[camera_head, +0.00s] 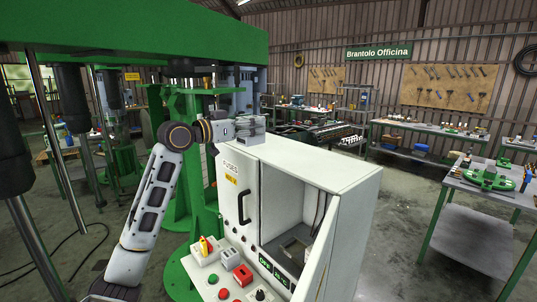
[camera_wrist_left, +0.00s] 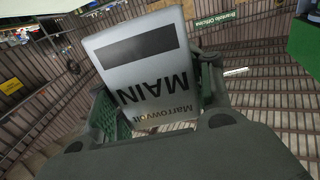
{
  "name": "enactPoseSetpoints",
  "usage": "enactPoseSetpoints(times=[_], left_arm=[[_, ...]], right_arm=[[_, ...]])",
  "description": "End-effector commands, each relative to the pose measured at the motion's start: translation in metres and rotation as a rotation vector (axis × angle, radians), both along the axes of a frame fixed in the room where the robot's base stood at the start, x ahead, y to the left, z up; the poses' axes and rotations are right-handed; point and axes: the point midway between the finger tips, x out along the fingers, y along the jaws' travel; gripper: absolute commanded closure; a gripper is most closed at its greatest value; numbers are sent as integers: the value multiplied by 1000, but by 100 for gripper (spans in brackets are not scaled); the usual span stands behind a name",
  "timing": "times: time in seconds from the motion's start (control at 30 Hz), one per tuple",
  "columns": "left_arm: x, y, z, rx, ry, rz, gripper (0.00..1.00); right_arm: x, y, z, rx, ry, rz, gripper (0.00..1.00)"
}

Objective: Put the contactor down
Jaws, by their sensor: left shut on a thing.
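The contactor (camera_wrist_left: 140,60) is a light grey box with a dark bar and the words MAIN and Marrowvolt, upside down in the left wrist view. My left gripper (camera_wrist_left: 158,100) is shut on it, one green finger on each side. In the head view the left gripper (camera_head: 236,128) and the grey contactor (camera_head: 251,127) are at the back left corner of the white cabinet's top. I cannot tell whether the contactor touches the cabinet. My right gripper is not in view.
The white cabinet (camera_head: 318,159) has a door marked FUSES, a black handle and an open front bay. A control panel (camera_head: 232,285) with buttons and a red-yellow switch juts out below. The cabinet's top looks clear. A green press frame (camera_head: 135,30) stands left; workbenches (camera_head: 440,128) stand behind.

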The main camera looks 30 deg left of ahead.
Motion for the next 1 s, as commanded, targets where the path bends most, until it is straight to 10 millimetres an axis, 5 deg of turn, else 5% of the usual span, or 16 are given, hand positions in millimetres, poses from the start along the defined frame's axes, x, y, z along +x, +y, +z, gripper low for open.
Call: enactPoseSetpoints(times=[1.0], left_arm=[[-10, 8, 22, 1, -3, 32, 83]], right_arm=[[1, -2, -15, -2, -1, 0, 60]])
